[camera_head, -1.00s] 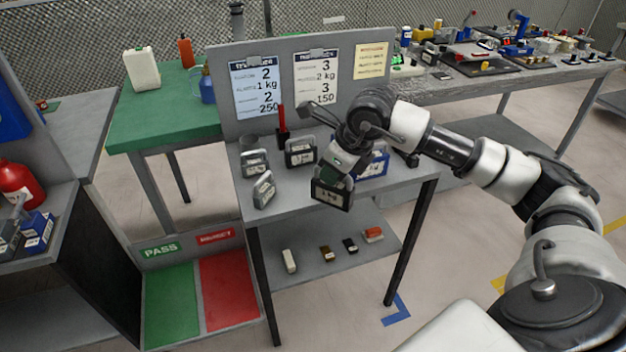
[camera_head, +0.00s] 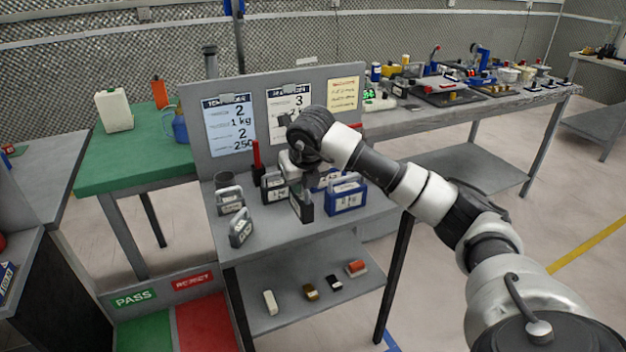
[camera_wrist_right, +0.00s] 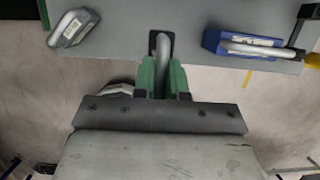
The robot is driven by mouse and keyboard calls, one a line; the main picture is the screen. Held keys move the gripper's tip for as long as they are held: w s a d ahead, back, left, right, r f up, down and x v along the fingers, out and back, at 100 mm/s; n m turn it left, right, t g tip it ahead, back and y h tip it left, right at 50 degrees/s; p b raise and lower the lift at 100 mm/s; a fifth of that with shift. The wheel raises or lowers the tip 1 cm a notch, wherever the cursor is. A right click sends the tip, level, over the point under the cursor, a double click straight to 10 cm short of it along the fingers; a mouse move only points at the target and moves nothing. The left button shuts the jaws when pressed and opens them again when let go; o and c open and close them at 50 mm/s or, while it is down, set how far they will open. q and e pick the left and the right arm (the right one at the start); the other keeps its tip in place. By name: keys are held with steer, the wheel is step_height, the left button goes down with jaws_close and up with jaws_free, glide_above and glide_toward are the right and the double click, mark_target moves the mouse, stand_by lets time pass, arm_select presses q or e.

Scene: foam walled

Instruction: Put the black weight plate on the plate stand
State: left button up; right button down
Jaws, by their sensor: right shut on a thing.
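My right gripper (camera_head: 308,178) is shut on the handle of a black block-shaped weight (camera_head: 302,208) with a pale label. In the head view it is over the grey table, between another black weight (camera_head: 273,188) and a blue one (camera_head: 347,197). In the right wrist view the green fingers (camera_wrist_right: 162,78) close around its grey loop handle (camera_wrist_right: 163,46). I cannot tell whether the held weight touches the table. My left gripper is not in view.
Two grey handled weights (camera_head: 230,200) (camera_head: 241,231) stand at the table's left. A grey board with posted sheets (camera_head: 232,128) rises behind. A lower shelf (camera_head: 290,312) holds small blocks. Green PASS (camera_head: 134,299) and red (camera_head: 208,325) areas lie lower left.

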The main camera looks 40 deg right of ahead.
mark_target(290, 200)
steer(key=w, duration=0.1)
steer(key=w+f, duration=0.2)
steer(key=shift+w+a, duration=0.1)
steer(key=shift+w, duration=0.3)
steer(key=shift+f+p, duration=0.4)
steer(key=shift+f, duration=1.55)
steer(key=shift+f, duration=0.15)
steer(key=c, duration=1.2)
jaws_free()
steer(key=shift+s, duration=0.1)
steer(key=shift+o, duration=0.2)
steer(key=shift+f, duration=0.1)
steer(key=v, duration=1.2)
steer(key=shift+s, duration=0.1)
steer(key=shift+a, duration=0.1)
